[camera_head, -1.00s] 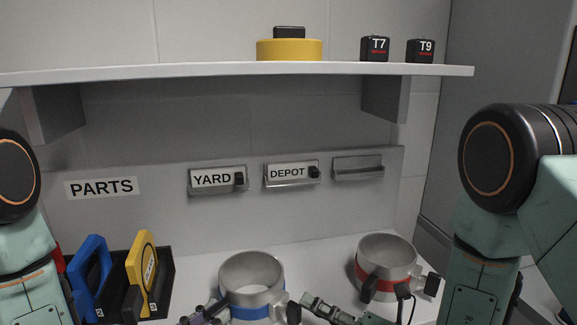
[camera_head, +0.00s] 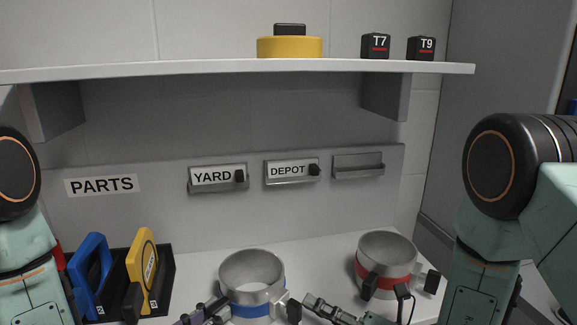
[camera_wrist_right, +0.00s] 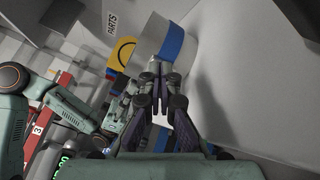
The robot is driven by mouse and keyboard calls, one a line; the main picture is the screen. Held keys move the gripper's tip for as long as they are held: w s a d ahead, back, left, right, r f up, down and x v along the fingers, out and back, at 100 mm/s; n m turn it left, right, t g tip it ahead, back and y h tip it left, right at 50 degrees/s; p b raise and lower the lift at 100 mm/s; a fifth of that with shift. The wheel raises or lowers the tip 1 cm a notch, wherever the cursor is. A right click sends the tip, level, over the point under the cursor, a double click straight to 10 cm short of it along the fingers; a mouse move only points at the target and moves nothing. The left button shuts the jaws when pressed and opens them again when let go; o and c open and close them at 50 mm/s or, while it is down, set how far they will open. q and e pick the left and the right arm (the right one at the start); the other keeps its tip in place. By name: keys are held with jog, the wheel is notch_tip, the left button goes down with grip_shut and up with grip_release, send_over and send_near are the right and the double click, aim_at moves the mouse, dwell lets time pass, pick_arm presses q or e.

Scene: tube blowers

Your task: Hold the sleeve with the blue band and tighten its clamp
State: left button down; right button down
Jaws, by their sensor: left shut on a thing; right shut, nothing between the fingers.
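The sleeve with the blue band (camera_head: 252,272) is a grey open-topped ring on the white worktop, low in the middle of the head view. Its blue band (camera_head: 250,310) shows at the lower front. A dark clamp knob (camera_head: 294,311) sits at its right side. My left gripper (camera_head: 214,308) is shut on the sleeve's left side; the exact grip spot is hard to see. My right gripper (camera_head: 309,299) is shut and empty, just right of the knob; contact is unclear. In the right wrist view its closed fingers (camera_wrist_right: 160,82) lie by the blue-banded sleeve (camera_wrist_right: 170,42).
A red-banded sleeve (camera_head: 385,263) stands to the right, close to my right arm. A black rack (camera_head: 167,283) with a blue plate (camera_head: 91,272) and a yellow plate (camera_head: 145,272) is at left. A shelf (camera_head: 240,68) overhangs the worktop. YARD (camera_head: 217,177) and DEPOT (camera_head: 291,171) holders are on the back panel.

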jog(key=shift+w+d+f, duration=0.1)
jog(key=shift+w+f, duration=0.05)
jog(key=shift+f, duration=0.35)
jog(key=shift+w+d, duration=0.1)
jog(key=shift+w, duration=0.05)
dwell(0.3)
jog(key=shift+w+d, duration=0.15)
jog(key=shift+w, duration=0.05)
jog(key=shift+s+d, duration=0.1)
jog(key=shift+d, duration=0.05)
jog(key=v, duration=0.5)
jog(key=shift+s+d, duration=0.25)
jog(key=shift+w+a+r, duration=0.4)
jog(key=shift+a+r, duration=0.15)
jog(key=shift+a, duration=0.4)
jog(key=shift+w+a+r, duration=0.4)
jog(key=shift+a+r, duration=0.1)
jog(key=shift+a, duration=0.45)
jog(key=shift+w+a+r, duration=0.4)
jog(key=shift+a+r, duration=0.15)
jog(key=shift+a, duration=0.4)
